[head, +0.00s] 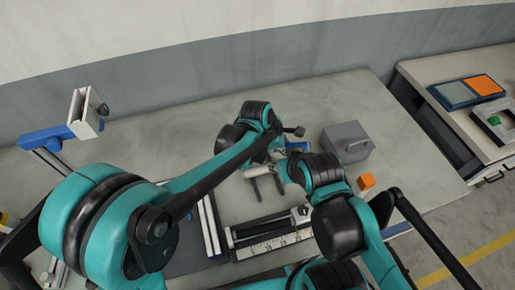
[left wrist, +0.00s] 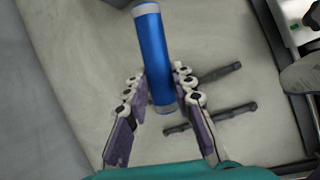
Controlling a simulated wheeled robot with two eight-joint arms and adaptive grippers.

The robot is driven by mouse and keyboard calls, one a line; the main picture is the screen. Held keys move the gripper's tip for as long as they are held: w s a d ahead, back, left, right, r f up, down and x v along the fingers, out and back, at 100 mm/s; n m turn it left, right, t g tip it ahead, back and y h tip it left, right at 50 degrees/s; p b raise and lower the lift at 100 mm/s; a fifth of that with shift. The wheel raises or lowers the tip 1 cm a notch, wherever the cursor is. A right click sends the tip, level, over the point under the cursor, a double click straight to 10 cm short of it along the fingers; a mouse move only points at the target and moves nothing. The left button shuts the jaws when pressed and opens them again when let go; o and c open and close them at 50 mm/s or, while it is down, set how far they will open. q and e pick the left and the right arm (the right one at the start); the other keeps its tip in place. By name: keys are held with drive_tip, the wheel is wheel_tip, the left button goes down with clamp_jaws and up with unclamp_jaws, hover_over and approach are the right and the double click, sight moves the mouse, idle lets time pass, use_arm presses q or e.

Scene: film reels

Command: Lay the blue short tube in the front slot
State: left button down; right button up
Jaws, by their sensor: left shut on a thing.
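The blue short tube (left wrist: 155,60) has pale ends. It stands out between the fingers of my left gripper (left wrist: 158,80), which is shut on it. In the head view a small blue part of the tube (head: 298,146) shows beyond the arms, above the table. Two dark bars (left wrist: 210,117) lie side by side on the table below and to the right of the left gripper. They also show in the head view (head: 267,187); I cannot tell which is the front slot. My right arm crosses the middle right, and its fingers cannot be made out.
A grey box (head: 346,142) with a handle and a small orange cube (head: 366,181) stand on the table to the right. A ruled strip (head: 268,246) lies in front. A side bench (head: 462,88) stands at the far right.

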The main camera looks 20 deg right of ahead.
use_arm(q)
drive_tip(key=shift+s, duration=0.1)
drive_tip(key=w+a+f+b, duration=0.1)
drive_tip(key=w+a+f, duration=0.1)
drive_tip(key=a, duration=0.1)
drive_tip(key=w+a+f+b, duration=0.1)
drive_tip(key=w+a+f, duration=0.1)
drive_tip(key=a, duration=0.1)
drive_tip(key=w+a+f+b, duration=0.1)
drive_tip(key=w+a+f, duration=0.1)
drive_tip(key=a+f, duration=0.1)
drive_tip(key=shift+w+a, duration=0.3)
drive_tip(key=shift+w, duration=0.05)
drive_tip(key=shift+f+b, duration=0.8)
drive_tip(key=shift+f, duration=1.1)
drive_tip(key=shift+r, duration=0.1)
drive_tip(key=c, duration=1.3)
unclamp_jaws()
